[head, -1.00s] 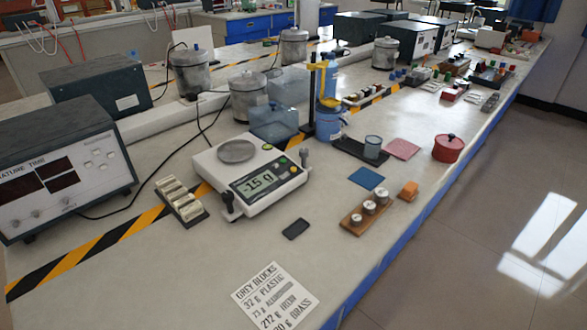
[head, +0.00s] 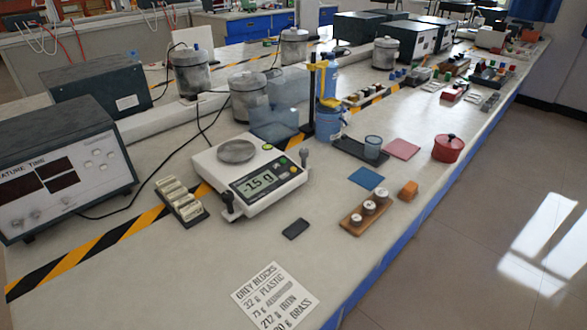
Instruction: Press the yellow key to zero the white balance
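The white balance (head: 234,180) stands on the bench left of the middle of the head view. Its round metal pan (head: 238,151) is bare. Its display (head: 257,184) reads what looks like -1.5 g. A yellow key (head: 283,161) sits on the front panel at the display's upper right, with a green key (head: 293,170) just beside it. Neither of my grippers is in view, and nothing touches the balance's keys.
A wooden block with several weights (head: 364,213), an orange block (head: 408,191), a blue mat (head: 366,178) and a dark pad (head: 296,229) lie right of and before the balance. A rack (head: 180,199) stands at its left. A paper sheet (head: 275,296) lies in front.

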